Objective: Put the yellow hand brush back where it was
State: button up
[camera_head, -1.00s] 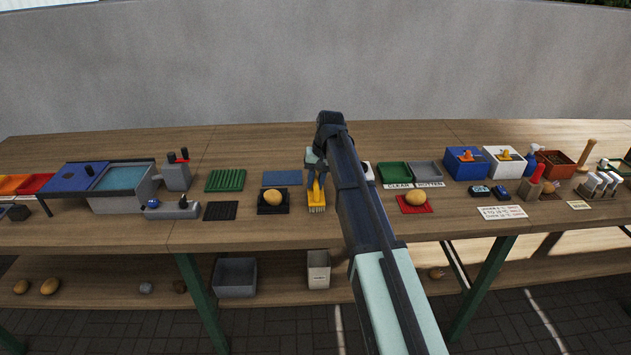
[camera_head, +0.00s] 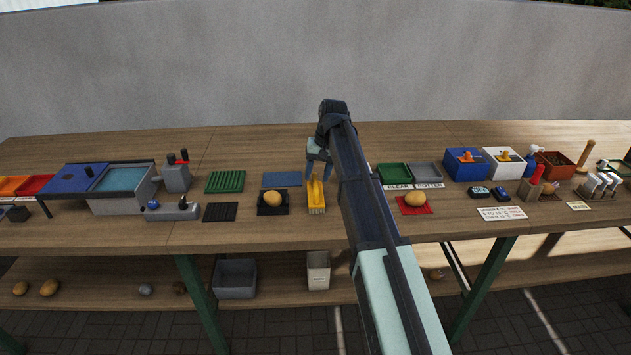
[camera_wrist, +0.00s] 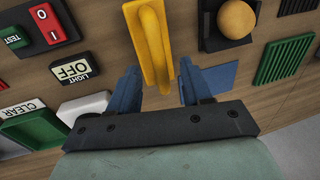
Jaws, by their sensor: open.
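The yellow hand brush (camera_head: 316,195) rests on the bench top near the middle, between the potato on its black stand and the potato on the red mat. My gripper (camera_head: 318,163) is just above and behind the brush in the head view, open and empty. In the wrist view the brush (camera_wrist: 151,45) has its near end between the two blue fingers (camera_wrist: 160,82), with a gap on each side. Its far end runs off the top edge of the picture.
A potato (camera_head: 272,197) on a black stand lies left of the brush, with a blue mat (camera_head: 282,179) behind. A potato (camera_head: 414,198) on a red mat is at right. The wrist view shows an OFF light sign (camera_wrist: 75,70) and a red-and-green switch box (camera_wrist: 53,22) nearby.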

jog(key=v, duration=0.8)
jog(key=shift+r, duration=0.2)
